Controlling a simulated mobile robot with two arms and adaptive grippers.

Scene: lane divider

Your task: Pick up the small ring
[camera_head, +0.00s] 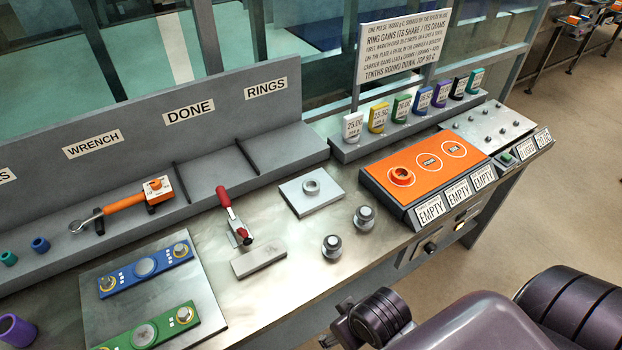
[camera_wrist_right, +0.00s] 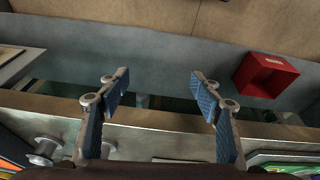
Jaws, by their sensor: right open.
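I cannot tell which one the task means. My right gripper (camera_wrist_right: 163,90) is open and empty in the right wrist view, its blue-padded fingers spread wide. No ring shows clearly between them. Part of my right arm shows at the lower right of the head view, but its fingers do not. My left gripper is not in view.
Two metal knobs (camera_head: 349,231) stand right of a red-handled toggle clamp (camera_head: 234,216). A blue bar (camera_head: 144,266) and a green bar (camera_head: 152,332) lie at front left. An orange wrench (camera_head: 123,205) rests on the back ledge. A red box (camera_wrist_right: 265,74) shows in the wrist view.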

